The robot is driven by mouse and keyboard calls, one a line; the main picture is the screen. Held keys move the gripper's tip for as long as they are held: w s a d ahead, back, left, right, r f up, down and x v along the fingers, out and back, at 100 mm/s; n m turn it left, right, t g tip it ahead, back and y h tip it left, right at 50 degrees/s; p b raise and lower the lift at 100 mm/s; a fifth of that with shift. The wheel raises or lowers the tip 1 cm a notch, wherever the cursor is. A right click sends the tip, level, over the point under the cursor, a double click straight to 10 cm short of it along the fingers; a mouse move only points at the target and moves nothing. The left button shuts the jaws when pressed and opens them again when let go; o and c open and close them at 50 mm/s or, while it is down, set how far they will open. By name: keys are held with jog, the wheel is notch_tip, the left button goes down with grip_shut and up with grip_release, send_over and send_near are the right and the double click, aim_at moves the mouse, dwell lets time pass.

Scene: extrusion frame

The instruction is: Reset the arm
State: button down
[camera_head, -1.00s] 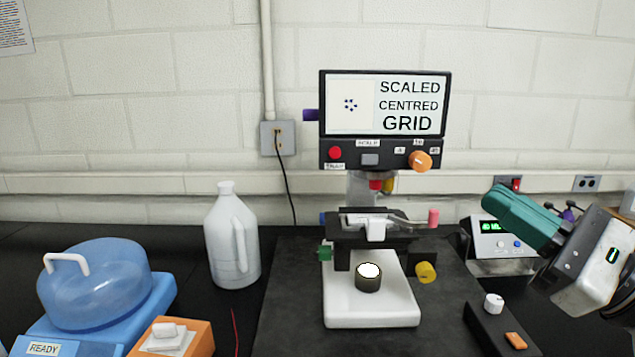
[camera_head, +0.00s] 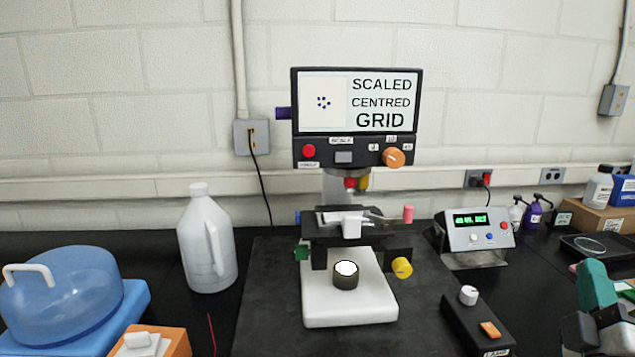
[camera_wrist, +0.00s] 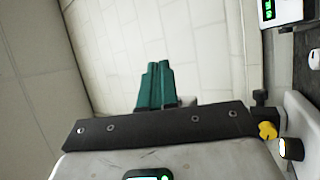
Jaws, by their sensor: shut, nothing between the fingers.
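My gripper (camera_head: 592,275) is at the lower right edge of the head view, to the right of the microscope and apart from everything on the bench. In the wrist view its green fingers (camera_wrist: 155,87) lie side by side, shut with nothing between them, against the bare wall. The rest of my arm is mostly cut off by the head view's edge.
A microscope with a screen (camera_head: 357,102) and white base (camera_head: 350,313) stands mid-bench. A control box (camera_head: 478,238) and a knob block (camera_head: 480,325) stand to its right. A white jug (camera_head: 207,245) and a blue-domed device (camera_head: 65,295) are left.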

jog(key=s+a+f+m+g+y, duration=0.1)
jog(key=s+f+m+g+y, duration=0.2)
jog(key=f, duration=0.6)
jog(key=s+a+f+m+g, duration=0.15)
jog(key=f+g, duration=0.25)
jog(key=f, duration=0.6)
jog(key=s+f+m+g+y, duration=0.2)
jog(key=s+f+m+g, duration=0.15)
jog(key=f, duration=0.55)
jog(key=s+a+f+m+g+y, duration=0.1)
jog(key=s+a+f+g+y, duration=0.1)
jog(key=s+a+f+g, duration=0.2)
jog(key=s+a+f+g+y, duration=0.3)
jog(key=s+f, duration=0.6)
jog(key=s, duration=0.3)
jog(key=shift+s+a+m+g+y, duration=0.3)
jog(key=shift+s+a+m+g, duration=0.1)
jog(key=shift+a+g, duration=0.5)
jog(key=shift+w, duration=0.1)
